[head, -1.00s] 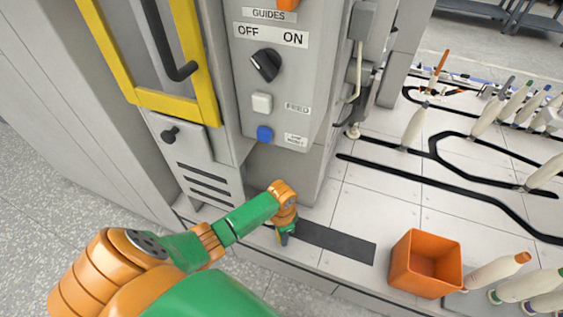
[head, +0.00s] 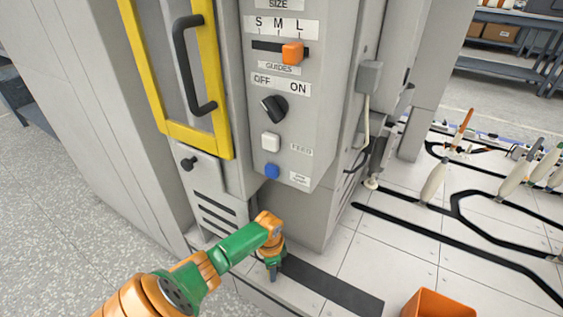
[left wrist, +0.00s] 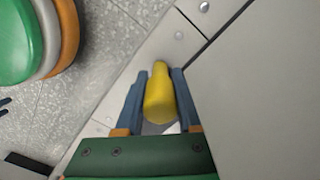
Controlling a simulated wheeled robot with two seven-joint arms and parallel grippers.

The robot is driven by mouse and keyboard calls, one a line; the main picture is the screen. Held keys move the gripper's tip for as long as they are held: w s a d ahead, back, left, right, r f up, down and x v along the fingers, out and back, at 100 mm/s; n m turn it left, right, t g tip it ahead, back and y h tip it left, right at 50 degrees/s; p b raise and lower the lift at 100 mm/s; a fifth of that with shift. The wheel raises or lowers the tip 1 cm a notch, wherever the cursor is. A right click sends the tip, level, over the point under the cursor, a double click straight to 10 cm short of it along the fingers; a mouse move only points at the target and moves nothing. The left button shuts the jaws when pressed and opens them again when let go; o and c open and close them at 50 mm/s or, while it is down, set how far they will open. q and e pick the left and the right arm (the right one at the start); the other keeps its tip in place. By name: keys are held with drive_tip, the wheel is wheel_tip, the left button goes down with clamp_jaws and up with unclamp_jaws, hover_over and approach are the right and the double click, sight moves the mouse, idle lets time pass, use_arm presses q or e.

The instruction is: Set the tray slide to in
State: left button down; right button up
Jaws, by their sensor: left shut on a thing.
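My left gripper (head: 272,272) is low at the foot of the machine, by the near-left end of a dark strip (head: 335,288) on the pale deck. In the left wrist view its two blue-grey fingers (left wrist: 156,100) are shut on a yellow rounded knob (left wrist: 159,95), which looks like the tray slide's handle. The head view hides this knob behind the gripper, and no slide marking can be read there. My right gripper is not in view.
A yellow-framed door (head: 222,100) is at left. An orange bin (head: 437,303) and several bobbins (head: 434,182) are at right.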

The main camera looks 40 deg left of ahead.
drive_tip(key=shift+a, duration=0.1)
use_arm(q)
drive_tip(key=c, duration=0.5)
unclamp_jaws()
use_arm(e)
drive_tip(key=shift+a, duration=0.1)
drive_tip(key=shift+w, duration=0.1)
use_arm(q)
drive_tip(key=shift+r, duration=0.35)
wheel_tip(320, 180, up, 5)
drive_tip(key=p, duration=0.4)
drive_tip(key=shift+r, duration=0.7)
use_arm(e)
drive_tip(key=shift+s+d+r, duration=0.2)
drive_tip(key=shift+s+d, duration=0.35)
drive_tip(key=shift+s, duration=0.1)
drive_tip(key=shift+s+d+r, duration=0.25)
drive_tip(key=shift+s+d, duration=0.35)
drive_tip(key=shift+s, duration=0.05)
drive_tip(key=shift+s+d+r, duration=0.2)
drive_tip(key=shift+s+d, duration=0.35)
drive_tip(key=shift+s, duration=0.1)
